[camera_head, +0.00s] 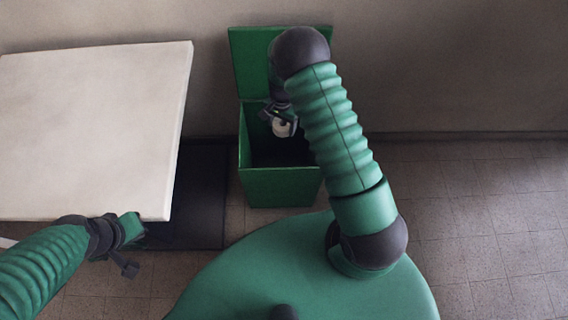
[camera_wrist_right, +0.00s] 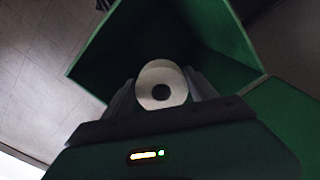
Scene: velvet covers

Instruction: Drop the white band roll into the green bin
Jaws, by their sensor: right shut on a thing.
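The white band roll (camera_head: 283,128) is held in my right gripper (camera_head: 280,118), over the opening of the green bin. In the right wrist view the roll (camera_wrist_right: 161,86) sits between the two dark fingers of the right gripper (camera_wrist_right: 162,90), its round hole facing the camera. The green bin (camera_head: 281,187) stands open on the floor, its lid raised at the back; its walls (camera_wrist_right: 115,45) surround the roll in the right wrist view. The bin's inside is dark.
A pale table (camera_head: 95,130) stands left of the bin, its top bare. A dark mat or base (camera_head: 200,195) lies on the floor between table and bin. The tiled floor (camera_head: 480,220) to the right is clear. A wall runs behind the bin.

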